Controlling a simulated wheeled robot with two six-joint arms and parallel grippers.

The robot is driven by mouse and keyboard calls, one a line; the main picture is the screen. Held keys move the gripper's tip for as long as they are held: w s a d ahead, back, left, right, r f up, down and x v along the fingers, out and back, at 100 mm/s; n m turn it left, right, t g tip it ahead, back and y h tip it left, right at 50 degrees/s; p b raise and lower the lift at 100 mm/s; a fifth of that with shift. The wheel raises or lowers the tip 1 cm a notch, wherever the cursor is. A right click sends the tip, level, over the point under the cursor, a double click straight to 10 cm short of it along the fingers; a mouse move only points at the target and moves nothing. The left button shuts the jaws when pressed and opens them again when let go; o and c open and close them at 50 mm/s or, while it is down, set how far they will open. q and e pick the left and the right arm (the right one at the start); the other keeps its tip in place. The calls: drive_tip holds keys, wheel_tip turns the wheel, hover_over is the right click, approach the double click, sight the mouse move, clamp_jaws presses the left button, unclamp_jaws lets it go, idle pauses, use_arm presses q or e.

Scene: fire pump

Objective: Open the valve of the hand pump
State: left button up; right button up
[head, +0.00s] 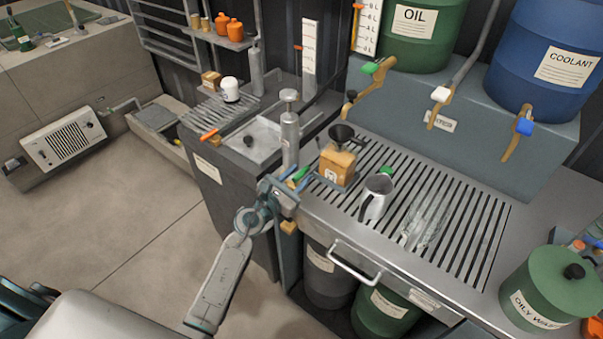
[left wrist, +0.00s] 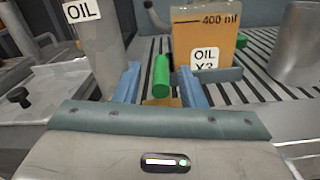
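The hand pump (head: 290,138) is a grey upright cylinder with a knob on top, at the left end of the slatted metal bench. In the left wrist view its body (left wrist: 93,50), labelled OIL, stands at the left. A green valve handle (left wrist: 161,76) shows beside its lower part; its green also shows in the head view (head: 301,173). My left gripper (left wrist: 158,84) has its two blue fingers apart, one on either side of the green handle, with gaps visible. Whether it touches the handle is unclear. My right gripper is not in view.
An amber container (head: 337,167) labelled OIL, with a black funnel, stands close to the right of my left gripper. A metal jug (head: 375,200) and a clear vessel (head: 424,232) stand further right. An oil drum (head: 425,45) and a coolant drum (head: 548,55) have taps behind.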

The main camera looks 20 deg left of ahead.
use_arm(q)
drive_tip(key=b+v, duration=0.1)
drive_tip(key=v, duration=0.7)
drive_tip(key=shift+s+a, duration=0.15)
drive_tip(key=shift+s, duration=0.2)
